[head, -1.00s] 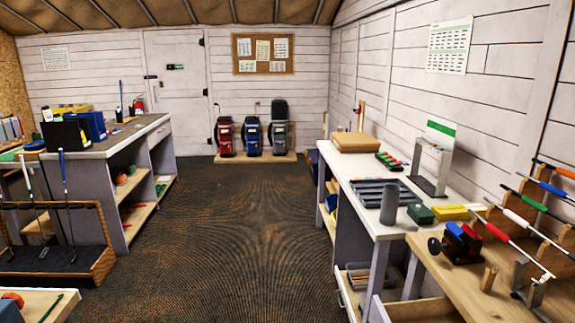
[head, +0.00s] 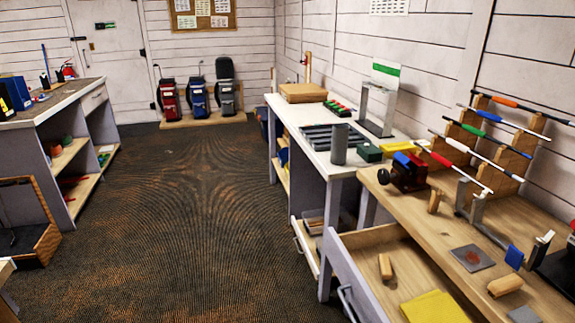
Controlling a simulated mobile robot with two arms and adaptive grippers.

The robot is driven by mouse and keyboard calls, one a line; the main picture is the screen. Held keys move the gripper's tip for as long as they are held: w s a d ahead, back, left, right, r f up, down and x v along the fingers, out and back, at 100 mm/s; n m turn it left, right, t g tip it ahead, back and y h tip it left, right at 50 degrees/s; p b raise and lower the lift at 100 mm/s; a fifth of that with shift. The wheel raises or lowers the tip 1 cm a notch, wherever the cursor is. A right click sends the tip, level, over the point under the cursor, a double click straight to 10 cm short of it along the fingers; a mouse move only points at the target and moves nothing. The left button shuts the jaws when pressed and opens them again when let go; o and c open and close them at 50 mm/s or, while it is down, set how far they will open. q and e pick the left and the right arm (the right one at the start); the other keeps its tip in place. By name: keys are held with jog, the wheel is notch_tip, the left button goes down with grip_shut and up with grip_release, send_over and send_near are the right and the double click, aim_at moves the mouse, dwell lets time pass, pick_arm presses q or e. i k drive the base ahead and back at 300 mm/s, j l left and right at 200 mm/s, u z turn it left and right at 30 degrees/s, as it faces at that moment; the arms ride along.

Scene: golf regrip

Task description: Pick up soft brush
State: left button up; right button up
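I cannot make out for sure which object is the soft brush. A small wooden piece (head: 385,267) lies in the open drawer at the lower right, and a rounded wooden piece (head: 505,286) lies on the wooden bench. A small blue object (head: 514,256) stands near it. Any bristles are too small to tell. Neither of my grippers is in view.
The carpet (head: 180,230) is clear.

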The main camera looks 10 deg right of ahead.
aim_at(386, 268)
jog(key=i+z, duration=0.1)
jog(key=z, duration=0.65)
jog(key=i+z, duration=0.15)
jog(key=z, duration=0.25)
